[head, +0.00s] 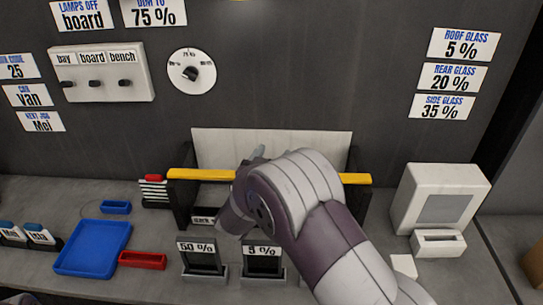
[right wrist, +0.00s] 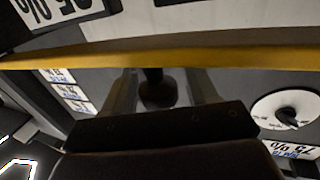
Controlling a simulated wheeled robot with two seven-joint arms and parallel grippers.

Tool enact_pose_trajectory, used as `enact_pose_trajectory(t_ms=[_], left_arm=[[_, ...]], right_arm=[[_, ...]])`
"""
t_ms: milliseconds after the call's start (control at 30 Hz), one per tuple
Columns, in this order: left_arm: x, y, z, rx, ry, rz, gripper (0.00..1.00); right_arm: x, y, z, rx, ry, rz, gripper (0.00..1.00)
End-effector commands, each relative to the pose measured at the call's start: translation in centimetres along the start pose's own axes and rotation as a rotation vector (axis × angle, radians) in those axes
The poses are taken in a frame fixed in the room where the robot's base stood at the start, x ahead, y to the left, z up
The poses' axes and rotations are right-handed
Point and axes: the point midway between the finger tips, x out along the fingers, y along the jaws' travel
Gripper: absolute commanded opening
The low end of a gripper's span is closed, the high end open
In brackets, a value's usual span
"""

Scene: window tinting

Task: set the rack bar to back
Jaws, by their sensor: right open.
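The rack has two black side posts and a pale panel (head: 220,148) behind. Its yellow rack bar (head: 190,174) spans the posts, in front of and below most of the panel in the picture. My arm hides the bar's middle. My right gripper (head: 258,152) is at the bar's middle, mostly hidden by my own wrist. In the right wrist view the yellow bar (right wrist: 200,53) crosses near the fingertips. The two fingers (right wrist: 162,85) are apart, with a dark round knob (right wrist: 157,92) showing between them. I cannot tell whether they touch it.
Two labelled film holders, 50 % (head: 197,247) and 5 % (head: 263,251), stand before the rack. A blue tray (head: 92,247) and red tray (head: 142,260) lie left. A white machine (head: 440,190) stands right. A switch panel (head: 100,88) and dial (head: 191,72) are on the wall.

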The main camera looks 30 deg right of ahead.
Motion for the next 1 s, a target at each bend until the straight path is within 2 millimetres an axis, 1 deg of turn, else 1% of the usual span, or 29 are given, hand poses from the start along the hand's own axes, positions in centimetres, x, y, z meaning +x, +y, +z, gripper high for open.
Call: enact_pose_trajectory(t_ms=[33,67,100,167,200,333,500,600,700,900,933,967,1000], left_arm=[[0.0,0.0,0.0,0.0,0.0,0.0,0.43],[0.0,0.0,0.0,0.0,0.0,0.0,0.43],[0.0,0.0,0.0,0.0,0.0,0.0,0.43],[0.0,0.0,0.0,0.0,0.0,0.0,0.43],[0.0,0.0,0.0,0.0,0.0,0.0,0.43],[0.1,0.0,0.0,0.0,0.0,0.0,0.43],[0.7,0.0,0.1,0.0,0.0,0.0,0.43],[0.8,0.0,0.1,0.0,0.0,0.0,0.43],[0.8,0.0,0.1,0.0,0.0,0.0,0.43],[0.7,0.0,0.1,0.0,0.0,0.0,0.43],[0.7,0.0,0.1,0.0,0.0,0.0,0.43],[0.7,0.0,0.1,0.0,0.0,0.0,0.43],[0.7,0.0,0.1,0.0,0.0,0.0,0.43]], right_arm=[[0.0,0.0,0.0,0.0,0.0,0.0,0.48],[0.0,0.0,0.0,0.0,0.0,0.0,0.38],[0.0,0.0,0.0,0.0,0.0,0.0,0.25],[0.0,0.0,0.0,0.0,0.0,0.0,0.06],[0.0,0.0,0.0,0.0,0.0,0.0,0.0],[0.3,-0.1,0.1,0.001,0.0,0.001,0.0],[2.9,-1.0,0.1,0.002,0.001,0.002,0.0],[4.0,-1.3,0.0,0.002,0.001,0.002,0.0],[4.3,-1.4,-0.1,0.002,0.002,0.0,0.0],[4.2,-1.4,-0.1,0.0,0.001,0.0,0.0],[4.2,-1.4,-0.1,0.0,0.001,0.0,0.43],[4.2,-1.4,-0.1,0.0,0.001,0.0,0.53],[4.2,-1.4,-0.1,0.0,0.001,0.0,0.58]])
